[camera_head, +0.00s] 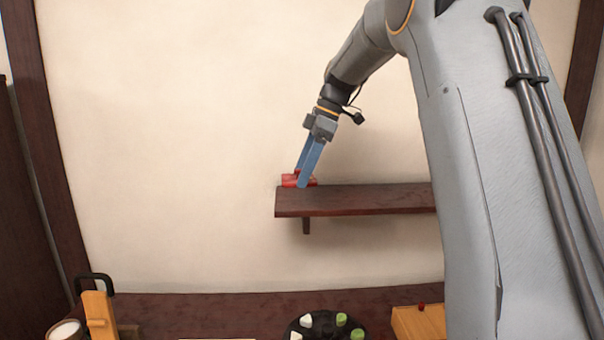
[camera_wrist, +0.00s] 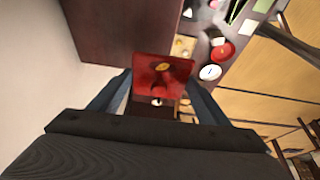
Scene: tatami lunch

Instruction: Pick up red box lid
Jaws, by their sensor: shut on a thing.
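The red box lid (camera_head: 289,180) is at the left end of the dark wall shelf (camera_head: 355,200). My gripper (camera_head: 300,180) reaches down to it from above, with its blue fingers on the lid. In the wrist view the lid (camera_wrist: 160,70) is a red square with a small yellow mark, held between the two fingertips. The gripper is shut on it. The fingers hide part of the lid in the head view, and I cannot tell whether it still touches the shelf.
The rest of the shelf top looks bare. Below are a dark round tray (camera_head: 310,333) with white and green pieces, a yellow wooden box (camera_head: 420,322), and an orange block with a black handle (camera_head: 98,312). A red bowl (camera_wrist: 222,52) shows in the wrist view. The wall stands close behind.

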